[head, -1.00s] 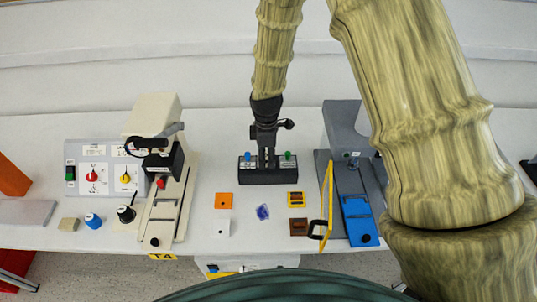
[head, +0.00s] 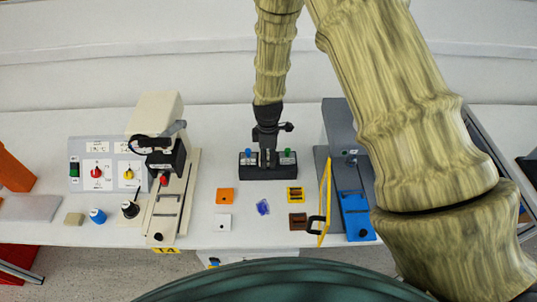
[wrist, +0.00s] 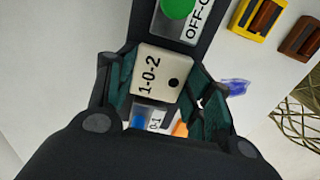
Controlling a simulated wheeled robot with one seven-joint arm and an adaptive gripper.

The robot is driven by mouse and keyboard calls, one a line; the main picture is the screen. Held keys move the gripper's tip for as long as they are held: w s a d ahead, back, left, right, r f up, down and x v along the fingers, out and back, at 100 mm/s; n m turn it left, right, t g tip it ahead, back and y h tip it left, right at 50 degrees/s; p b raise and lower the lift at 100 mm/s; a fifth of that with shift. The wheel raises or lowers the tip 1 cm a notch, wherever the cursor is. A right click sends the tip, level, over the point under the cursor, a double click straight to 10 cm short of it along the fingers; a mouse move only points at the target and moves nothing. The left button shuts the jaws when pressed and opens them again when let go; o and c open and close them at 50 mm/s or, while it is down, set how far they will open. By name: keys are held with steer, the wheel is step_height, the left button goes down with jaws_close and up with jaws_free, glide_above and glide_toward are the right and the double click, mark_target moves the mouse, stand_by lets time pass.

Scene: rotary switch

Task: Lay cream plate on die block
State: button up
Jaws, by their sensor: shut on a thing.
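A cream plate (wrist: 158,62) marked "1-0-2", with a black dot, sits between my gripper's dark green fingers in the wrist view. My gripper (head: 268,158) is shut on it. In the head view, my gripper is over a black block (head: 246,172) carrying a blue knob (head: 248,154) and a green knob (head: 287,154). That block shows below the plate in the wrist view, with the green knob (wrist: 178,8) and an "OFF-" label. I cannot tell surely whether this is the die block, or whether the plate touches it. The plate is hidden in the head view.
A cream press (head: 157,110) stands left and a grey press (head: 338,125) right. An orange tile (head: 225,195), white tile (head: 223,222), purple piece (head: 262,207), yellow block (head: 295,194) and brown block (head: 297,221) lie in front. A yellow-framed guard (head: 325,195) rises at right.

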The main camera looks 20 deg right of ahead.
mark_target(268, 158)
steer(key=shift+f, duration=0.15)
steer(key=o, duration=1)
steer(key=shift+r+b, duration=2.2)
steer(key=shift+r, duration=3.95)
